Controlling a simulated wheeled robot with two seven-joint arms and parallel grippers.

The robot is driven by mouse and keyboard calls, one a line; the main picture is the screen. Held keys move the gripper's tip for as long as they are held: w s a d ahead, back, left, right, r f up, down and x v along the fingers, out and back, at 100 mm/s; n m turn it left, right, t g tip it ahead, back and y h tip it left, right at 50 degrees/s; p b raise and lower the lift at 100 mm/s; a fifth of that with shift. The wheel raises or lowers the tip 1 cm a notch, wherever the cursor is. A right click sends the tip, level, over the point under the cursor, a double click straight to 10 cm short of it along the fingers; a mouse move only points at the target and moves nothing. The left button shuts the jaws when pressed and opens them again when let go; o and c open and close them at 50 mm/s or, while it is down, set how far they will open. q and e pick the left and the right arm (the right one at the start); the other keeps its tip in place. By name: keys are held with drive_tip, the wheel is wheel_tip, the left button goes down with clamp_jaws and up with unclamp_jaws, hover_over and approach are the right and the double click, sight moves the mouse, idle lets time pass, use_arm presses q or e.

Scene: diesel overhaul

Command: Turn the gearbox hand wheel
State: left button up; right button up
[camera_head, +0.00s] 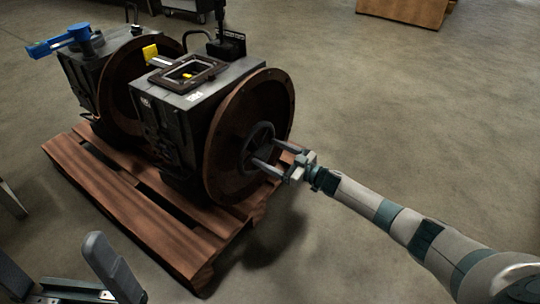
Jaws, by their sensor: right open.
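The gearbox hand wheel (257,146) is a small dark wheel at the centre of a large round brown flange (226,150) on the near grey gearbox housing (182,104). My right gripper (264,152) is open, its two fingers pointing left at the wheel. The fingertips overlap the wheel's right and lower rim in the picture; I cannot tell whether they touch it. My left gripper (50,250) shows partly at the bottom left, fingers apart and empty, away from the wheel.
The gearbox stands on a brown wooden pallet (119,194). Behind it is a second housing with a blue part (60,41) on top. A yellow piece (150,52) sits near the top frame. A wooden box (404,8) stands far back. The floor to the right is clear.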

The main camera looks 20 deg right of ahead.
drive_tip(key=c, duration=1.5)
drive_tip(key=shift+n, duration=0.4)
